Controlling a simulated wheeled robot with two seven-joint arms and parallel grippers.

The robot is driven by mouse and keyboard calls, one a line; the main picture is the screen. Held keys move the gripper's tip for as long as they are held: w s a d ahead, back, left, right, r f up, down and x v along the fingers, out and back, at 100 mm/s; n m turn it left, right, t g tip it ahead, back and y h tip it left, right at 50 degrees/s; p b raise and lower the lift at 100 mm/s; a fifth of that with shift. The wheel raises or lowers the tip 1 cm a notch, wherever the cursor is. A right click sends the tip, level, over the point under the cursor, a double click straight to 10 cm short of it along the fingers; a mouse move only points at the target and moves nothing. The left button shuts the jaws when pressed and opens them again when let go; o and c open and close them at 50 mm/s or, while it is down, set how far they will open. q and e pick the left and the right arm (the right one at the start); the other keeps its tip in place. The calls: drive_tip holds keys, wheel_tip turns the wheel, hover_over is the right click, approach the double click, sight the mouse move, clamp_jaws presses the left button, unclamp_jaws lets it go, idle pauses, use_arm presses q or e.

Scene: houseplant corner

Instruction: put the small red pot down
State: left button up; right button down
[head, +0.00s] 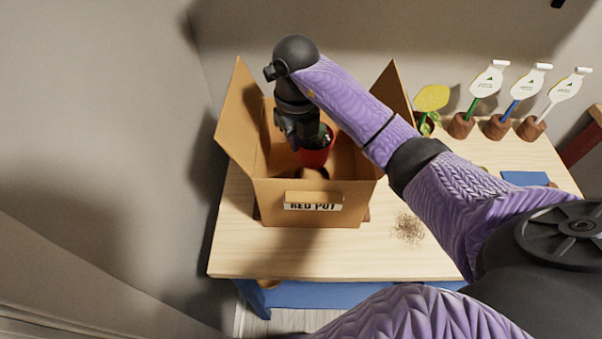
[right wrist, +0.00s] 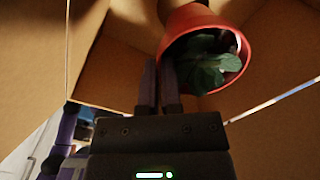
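The small red pot (head: 317,155), with a dark green plant in it, is inside an open cardboard box (head: 275,205) labelled "RED POT" (head: 313,207). My right gripper (head: 303,140) reaches down into the box from above. In the right wrist view its two fingers (right wrist: 159,85) are close together, with the rim of the red pot (right wrist: 240,65) between their tips; the right finger is on the plant's side. I cannot tell whether the pot's base touches the box floor. My left gripper is not in view.
The box flaps (head: 237,115) stand open around my right arm. Behind on the wooden table (head: 330,262) are a yellow-leaved plant (head: 431,98) and several labelled markers in brown bases (head: 461,126). Spilled soil (head: 408,228) lies right of the box. The table front is clear.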

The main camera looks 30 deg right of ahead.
wheel_tip(320, 180, down, 10)
drive_tip(key=b, duration=0.3)
drive_tip(key=shift+s, duration=0.15)
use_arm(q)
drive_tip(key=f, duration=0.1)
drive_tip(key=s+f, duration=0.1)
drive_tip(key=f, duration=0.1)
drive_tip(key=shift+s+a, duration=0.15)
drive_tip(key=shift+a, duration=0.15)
use_arm(e)
drive_tip(key=shift+r, duration=0.1)
drive_tip(key=shift+f, duration=0.3)
drive_tip(key=c, duration=0.8)
unclamp_jaws()
wheel_tip(320, 180, up, 12)
drive_tip(key=p, duration=0.3)
drive_tip(key=shift+p, duration=0.4)
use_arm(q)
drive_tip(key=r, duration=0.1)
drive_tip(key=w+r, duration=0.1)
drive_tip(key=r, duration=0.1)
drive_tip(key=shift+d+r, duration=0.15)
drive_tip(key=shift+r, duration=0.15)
use_arm(e)
drive_tip(key=shift+r, duration=0.35)
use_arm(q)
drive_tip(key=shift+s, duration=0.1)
